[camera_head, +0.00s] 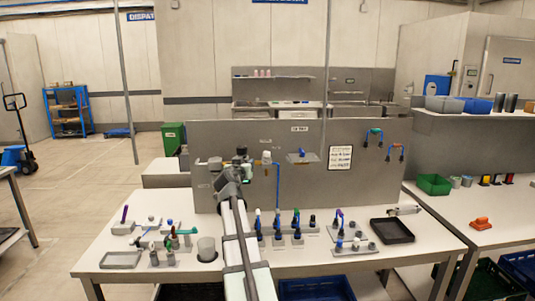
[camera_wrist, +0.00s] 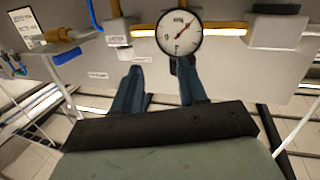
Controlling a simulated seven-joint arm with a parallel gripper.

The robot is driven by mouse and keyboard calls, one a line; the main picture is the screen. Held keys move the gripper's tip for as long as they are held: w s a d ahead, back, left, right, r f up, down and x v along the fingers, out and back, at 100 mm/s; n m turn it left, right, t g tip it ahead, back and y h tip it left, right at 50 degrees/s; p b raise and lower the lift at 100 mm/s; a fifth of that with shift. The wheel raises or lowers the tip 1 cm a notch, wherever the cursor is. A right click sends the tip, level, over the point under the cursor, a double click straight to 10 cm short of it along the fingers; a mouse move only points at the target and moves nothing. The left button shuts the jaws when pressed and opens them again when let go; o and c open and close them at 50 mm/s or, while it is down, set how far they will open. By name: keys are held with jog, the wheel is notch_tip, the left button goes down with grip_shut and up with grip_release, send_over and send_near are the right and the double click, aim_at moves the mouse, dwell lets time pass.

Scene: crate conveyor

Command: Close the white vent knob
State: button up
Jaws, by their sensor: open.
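A white fitting (camera_head: 266,157) sits on a yellow pipe on the grey upright panel (camera_head: 310,180), with a blue pipe running down from it. It also shows in the wrist view (camera_wrist: 118,30), left of a round gauge with a red needle (camera_wrist: 180,31). I cannot tell for sure which white part is the vent knob, nor how it is turned. My gripper (camera_wrist: 160,80) is open, with its two dark blue fingers apart and nothing seen between them. Its fingertips point at the panel near the gauge. In the head view my arm hides part of the panel there.
Several small levers and switches (camera_head: 280,228) stand on the table in front of the panel. A sign (camera_head: 340,157) and coloured hooks (camera_head: 373,137) are on the panel's right part.

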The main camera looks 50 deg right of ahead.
jog(key=m+h, duration=0.1)
jog(key=m, duration=0.1)
send_near(268, 152)
jog(key=x, duration=1.2)
jog(key=shift+w+f, duration=0.25)
jog(key=shift+f, duration=0.05)
jog(key=shift+a, duration=0.1)
jog(key=shift+c, duration=0.4)
jog(key=c, duration=0.6)
